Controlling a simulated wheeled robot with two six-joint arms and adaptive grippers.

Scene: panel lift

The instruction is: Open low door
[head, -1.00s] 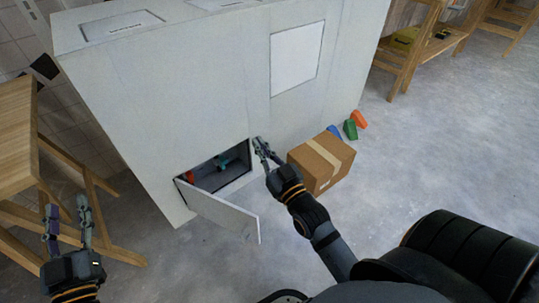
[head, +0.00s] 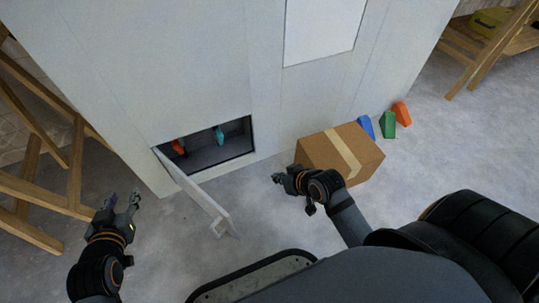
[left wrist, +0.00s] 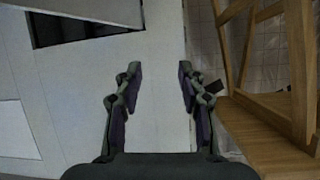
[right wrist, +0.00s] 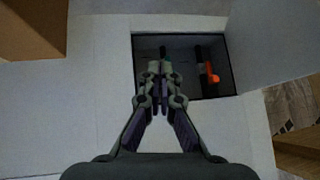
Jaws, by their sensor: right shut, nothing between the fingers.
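The low door (head: 195,194) stands swung outward from the white wall panel, hinged at the left side of its opening. A small handle shows near its free edge in the head view. Behind it the dark compartment (head: 212,152) is exposed, with an orange item (head: 178,146) and a teal item (head: 219,135) inside. My right gripper (head: 277,178) is shut and empty, right of the door and in front of the panel. In the right wrist view its closed fingers (right wrist: 160,75) overlap the opening. My left gripper (head: 122,198) is open and empty, left of the door and apart from it.
A taped cardboard box (head: 359,163) stands on the floor beside my right gripper. Blue, green (head: 388,125) and orange wedges lie behind it against the panel. A wooden trestle (head: 45,165) stands at the left near my left arm. Floor in front of the door is clear.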

